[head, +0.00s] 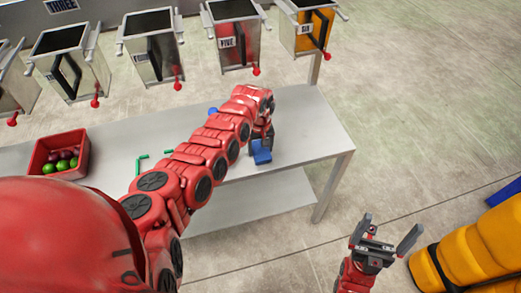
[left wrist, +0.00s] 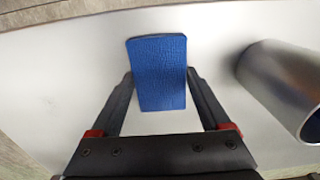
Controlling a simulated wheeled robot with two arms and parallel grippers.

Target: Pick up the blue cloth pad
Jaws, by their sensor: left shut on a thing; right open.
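The blue cloth pad (head: 262,157) is at the front edge of the grey table, below my left gripper (head: 262,143). In the left wrist view the pad (left wrist: 157,72) is a flat blue rectangle with a creased texture. It sits between the two dark fingers of my left gripper (left wrist: 158,85), which are shut on its sides. Whether the pad still touches the table is hard to tell. My right gripper (head: 385,241) is open and empty, to the right of the table and over the floor.
A red crate (head: 41,160) with green and dark red round items stands on the table's left. Green brackets (head: 142,163) lie near the middle. A metal cylinder (left wrist: 285,85) is right of the pad in the wrist view. Several box-shaped machines (head: 238,35) line the back.

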